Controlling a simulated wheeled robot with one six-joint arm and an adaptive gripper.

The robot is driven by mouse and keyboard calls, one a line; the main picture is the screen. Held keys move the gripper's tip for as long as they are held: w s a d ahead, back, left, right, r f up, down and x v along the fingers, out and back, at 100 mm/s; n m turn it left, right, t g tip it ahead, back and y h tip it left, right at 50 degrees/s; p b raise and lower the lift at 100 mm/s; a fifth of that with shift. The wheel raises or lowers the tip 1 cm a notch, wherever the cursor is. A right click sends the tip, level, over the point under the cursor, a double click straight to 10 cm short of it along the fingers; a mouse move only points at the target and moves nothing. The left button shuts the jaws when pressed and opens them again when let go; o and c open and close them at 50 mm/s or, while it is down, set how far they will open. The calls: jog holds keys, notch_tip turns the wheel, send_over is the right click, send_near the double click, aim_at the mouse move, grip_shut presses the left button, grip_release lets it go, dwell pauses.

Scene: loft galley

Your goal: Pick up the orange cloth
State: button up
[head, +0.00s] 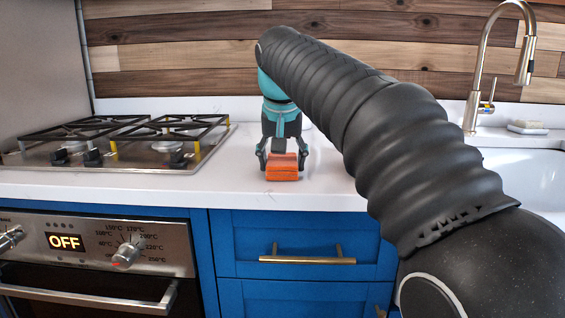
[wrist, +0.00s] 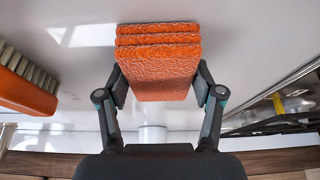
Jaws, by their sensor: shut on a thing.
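The orange cloth (head: 282,167) is a folded, layered block at the front of the white counter, between the stove and the sink. My gripper (head: 282,152) reaches down from above and is shut on it, one finger on each side. In the wrist view the cloth (wrist: 158,68) shows its stacked folds and textured face, with the fingertips of my gripper (wrist: 158,88) pressed against its left and right sides. I cannot tell for certain whether the cloth touches the counter or is just above it.
An orange brush (wrist: 25,88) with pale bristles lies near the cloth. A gas stove (head: 120,140) stands to the left, above an oven (head: 100,255). The sink (head: 525,180) with a tall tap (head: 480,75) is at the right. The white counter (head: 230,182) is clear around the cloth's front.

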aim_at(282, 156)
notch_tip(282, 156, up, 5)
jog(key=shift+f+p, duration=0.2)
jog(key=shift+p, duration=0.3)
jog(key=s+d+r, duration=0.3)
jog(key=d+r, duration=0.3)
jog(key=d, duration=0.5)
jog(key=shift+s+r, duration=0.2)
jog(key=shift+r, duration=0.2)
jog(key=shift+d, duration=0.1)
